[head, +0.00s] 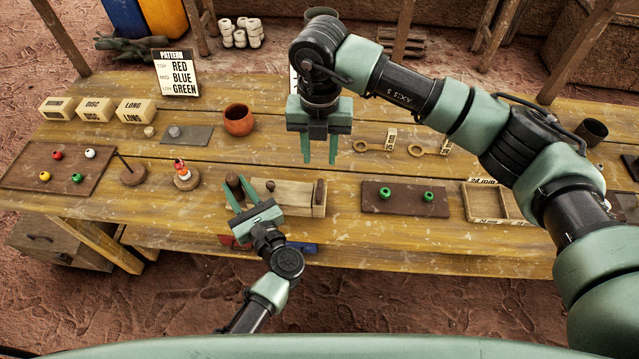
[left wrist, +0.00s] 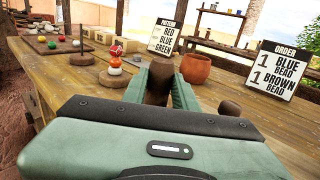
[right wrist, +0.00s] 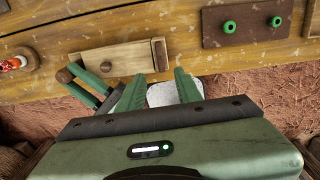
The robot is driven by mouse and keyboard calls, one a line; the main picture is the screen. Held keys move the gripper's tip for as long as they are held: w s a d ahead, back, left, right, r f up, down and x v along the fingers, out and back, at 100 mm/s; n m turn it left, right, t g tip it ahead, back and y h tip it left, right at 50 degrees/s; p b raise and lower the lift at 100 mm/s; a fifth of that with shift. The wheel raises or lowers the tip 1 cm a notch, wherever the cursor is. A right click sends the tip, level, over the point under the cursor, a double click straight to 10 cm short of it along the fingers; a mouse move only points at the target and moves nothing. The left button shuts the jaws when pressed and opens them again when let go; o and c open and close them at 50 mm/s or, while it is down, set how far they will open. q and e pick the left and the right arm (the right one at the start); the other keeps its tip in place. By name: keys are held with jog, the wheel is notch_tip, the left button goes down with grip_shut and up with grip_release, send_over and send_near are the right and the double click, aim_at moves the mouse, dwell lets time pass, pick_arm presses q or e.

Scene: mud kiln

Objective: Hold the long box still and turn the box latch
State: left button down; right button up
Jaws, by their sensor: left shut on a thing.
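The long box (head: 290,207) is a pale wooden box near the table's front edge, with a knobbed lid (head: 280,185). A dark brown upright piece, apparently the box latch (head: 319,193), stands at its right end; it also shows in the right wrist view (right wrist: 160,53). My left gripper (head: 241,188) is shut on a dark brown post at the box's left end; this post (left wrist: 158,80) shows between the fingers in the left wrist view.
A clay pot (head: 239,120) stands behind the box. A dark board with green beads (head: 405,199) lies to the right, then a divided tray (head: 490,203). A stacked-bead stand (head: 186,177) is left of my left gripper. Two wooden ring-ended pieces (head: 375,146) lie behind.

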aim_at(319, 189)
notch_tip(319, 189, down, 12)
jog(key=shift+r, duration=0.1)
dwell(0.4)
grip_shut()
